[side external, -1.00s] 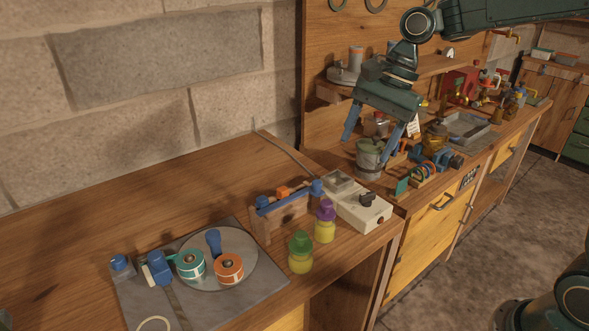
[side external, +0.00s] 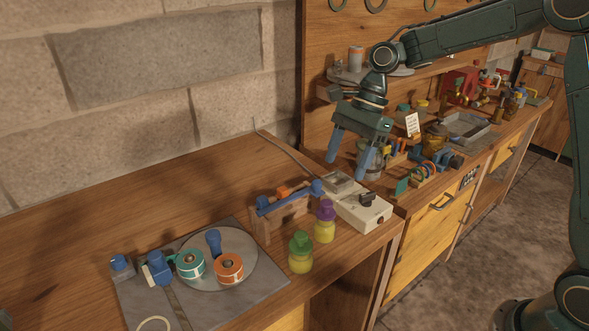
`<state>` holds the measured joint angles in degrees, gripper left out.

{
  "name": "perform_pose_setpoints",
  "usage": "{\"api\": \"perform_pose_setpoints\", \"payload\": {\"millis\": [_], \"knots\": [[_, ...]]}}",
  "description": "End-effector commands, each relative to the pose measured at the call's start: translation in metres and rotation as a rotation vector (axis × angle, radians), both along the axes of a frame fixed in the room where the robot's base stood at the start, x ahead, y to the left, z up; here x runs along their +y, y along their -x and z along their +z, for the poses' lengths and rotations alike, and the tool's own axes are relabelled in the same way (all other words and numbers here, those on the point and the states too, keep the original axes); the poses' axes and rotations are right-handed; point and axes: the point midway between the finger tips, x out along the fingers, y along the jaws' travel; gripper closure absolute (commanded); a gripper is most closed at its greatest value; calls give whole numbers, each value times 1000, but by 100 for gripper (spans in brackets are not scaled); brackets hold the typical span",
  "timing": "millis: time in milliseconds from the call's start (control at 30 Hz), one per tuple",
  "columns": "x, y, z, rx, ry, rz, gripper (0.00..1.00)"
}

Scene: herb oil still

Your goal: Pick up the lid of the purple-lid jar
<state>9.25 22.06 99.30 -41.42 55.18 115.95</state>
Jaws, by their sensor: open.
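The purple-lid jar (side external: 324,232) is a small yellow jar standing upright on the wooden bench near its front right edge. Its purple lid (side external: 325,210) sits on top. My gripper (side external: 350,168) is open, with blue fingers pointing down and nothing seen between them. It hangs above and behind the jar, up and to the right in the picture, apart from the lid. A grey pot behind the fingers is partly hidden.
A similar jar with a green lid (side external: 301,252) stands just left of the purple-lid jar. A wooden rack with a blue top (side external: 285,214) is behind them. A white hotplate box (side external: 360,207) stands to the right. A round plate (side external: 245,257) holds tape rolls.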

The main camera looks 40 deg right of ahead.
Motion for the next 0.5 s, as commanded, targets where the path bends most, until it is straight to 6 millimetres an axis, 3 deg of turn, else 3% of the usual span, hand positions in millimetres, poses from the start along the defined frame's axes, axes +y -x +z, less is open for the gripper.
{"api": "perform_pose_setpoints", "payload": {"millis": [300, 500], "knots": [[18, 1, -43, 3, -1, 2, 36], [22, 0, -53, 1, 0, 0, 36]]}}
